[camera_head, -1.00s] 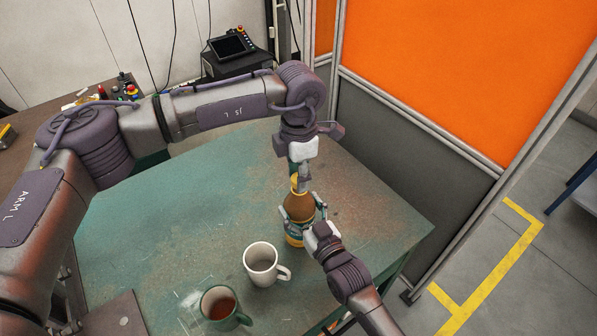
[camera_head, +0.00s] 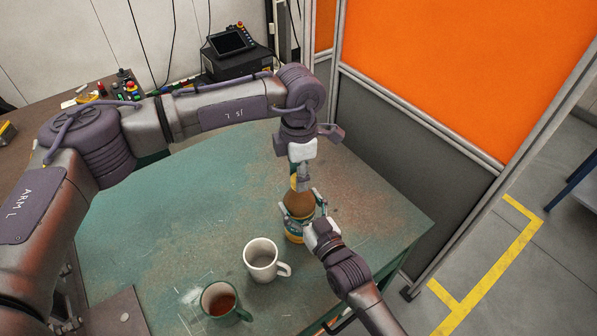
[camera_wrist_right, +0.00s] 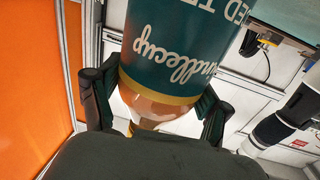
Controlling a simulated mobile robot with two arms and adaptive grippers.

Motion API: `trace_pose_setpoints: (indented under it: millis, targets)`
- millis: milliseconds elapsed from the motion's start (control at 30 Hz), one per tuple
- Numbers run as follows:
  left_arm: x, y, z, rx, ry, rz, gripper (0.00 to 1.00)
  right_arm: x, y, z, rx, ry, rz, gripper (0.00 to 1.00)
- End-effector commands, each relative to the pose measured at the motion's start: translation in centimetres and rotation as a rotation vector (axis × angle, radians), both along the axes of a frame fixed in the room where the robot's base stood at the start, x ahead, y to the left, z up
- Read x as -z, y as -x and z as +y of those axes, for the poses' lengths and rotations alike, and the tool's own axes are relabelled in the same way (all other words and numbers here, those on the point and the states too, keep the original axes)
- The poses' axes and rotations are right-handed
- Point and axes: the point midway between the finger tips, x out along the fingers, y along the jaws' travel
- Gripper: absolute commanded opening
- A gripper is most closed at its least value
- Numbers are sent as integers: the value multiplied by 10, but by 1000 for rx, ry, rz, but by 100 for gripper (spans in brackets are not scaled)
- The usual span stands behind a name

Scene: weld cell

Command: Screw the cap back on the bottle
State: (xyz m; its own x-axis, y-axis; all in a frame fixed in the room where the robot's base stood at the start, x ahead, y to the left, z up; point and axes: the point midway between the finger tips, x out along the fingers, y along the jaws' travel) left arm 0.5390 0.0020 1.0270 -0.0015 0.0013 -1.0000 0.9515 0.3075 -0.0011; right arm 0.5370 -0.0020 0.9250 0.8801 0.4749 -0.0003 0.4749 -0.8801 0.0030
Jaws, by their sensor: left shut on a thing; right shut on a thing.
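The bottle (camera_head: 298,204) stands upright on the table, amber at the shoulder with a teal and yellow label. My right gripper (camera_head: 302,208) is shut around its body, a finger on each side. In the right wrist view the bottle label (camera_wrist_right: 180,55) shows upside down between the fingers. My left gripper (camera_head: 300,180) points down over the bottle's top, shut on the yellow cap (camera_head: 293,183), which is mostly hidden by the fingers. The cap is at the bottle's mouth; I cannot tell how far it sits on the thread.
A white mug (camera_head: 261,262) and a green mug (camera_head: 212,307) with brown liquid stand on the green table (camera_head: 150,240) in front of the bottle. An orange and grey partition (camera_head: 465,70) rises behind the table's right side. The table's left middle is clear.

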Motion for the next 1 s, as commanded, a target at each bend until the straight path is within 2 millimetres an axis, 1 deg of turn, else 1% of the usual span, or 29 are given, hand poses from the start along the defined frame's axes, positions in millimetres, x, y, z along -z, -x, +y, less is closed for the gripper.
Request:
trace_pose_setpoints:
  millis: [167, 1000]
  targets:
    - [-1, -1, 0, 368, 0, 0, 27, -1, 0, 0, 0, 0, -1, 0]
    - [0, -3, -3, 2411, 2, -1, 27, 0, 0, 0, 1, -1, 0, 0]
